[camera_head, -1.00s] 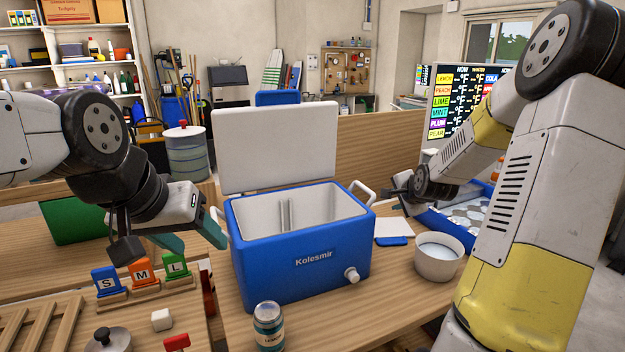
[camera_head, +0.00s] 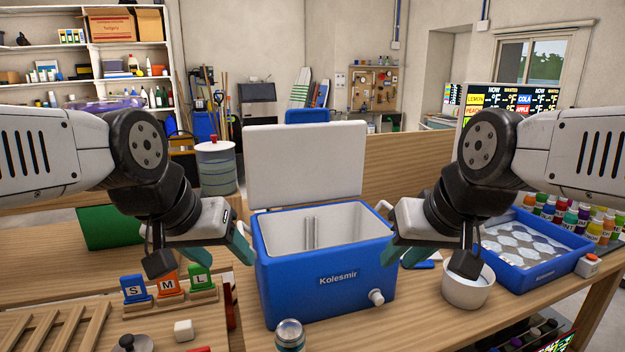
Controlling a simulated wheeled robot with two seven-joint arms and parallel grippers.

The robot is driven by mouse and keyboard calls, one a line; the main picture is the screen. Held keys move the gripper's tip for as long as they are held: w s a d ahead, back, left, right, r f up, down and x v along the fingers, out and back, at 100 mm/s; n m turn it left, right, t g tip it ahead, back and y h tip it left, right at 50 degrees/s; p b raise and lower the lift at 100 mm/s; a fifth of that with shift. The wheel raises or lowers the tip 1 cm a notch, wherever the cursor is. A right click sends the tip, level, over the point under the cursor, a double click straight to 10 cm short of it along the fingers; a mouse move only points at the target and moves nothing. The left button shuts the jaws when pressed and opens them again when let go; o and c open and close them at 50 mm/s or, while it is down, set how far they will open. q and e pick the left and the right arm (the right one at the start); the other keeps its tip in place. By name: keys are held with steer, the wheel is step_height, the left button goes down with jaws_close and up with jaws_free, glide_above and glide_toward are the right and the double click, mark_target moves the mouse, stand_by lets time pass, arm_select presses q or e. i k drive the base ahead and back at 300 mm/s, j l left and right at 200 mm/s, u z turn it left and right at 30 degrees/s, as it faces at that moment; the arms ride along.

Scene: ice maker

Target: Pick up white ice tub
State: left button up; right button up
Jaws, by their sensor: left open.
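My left gripper (camera_head: 200,256) is open and empty, left of the cooler and above the S, M, L markers.
The blue Kolesmir cooler (camera_head: 325,285) stands open with its lid up between my grippers. A jar (camera_head: 289,335) stands in front of the cooler. S, M, L markers (camera_head: 168,284) stand at left.

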mark_target(466, 294)
steer(key=z, duration=1.25)
steer(key=i+l+u, duration=0.55)
steer(key=u, duration=0.2)
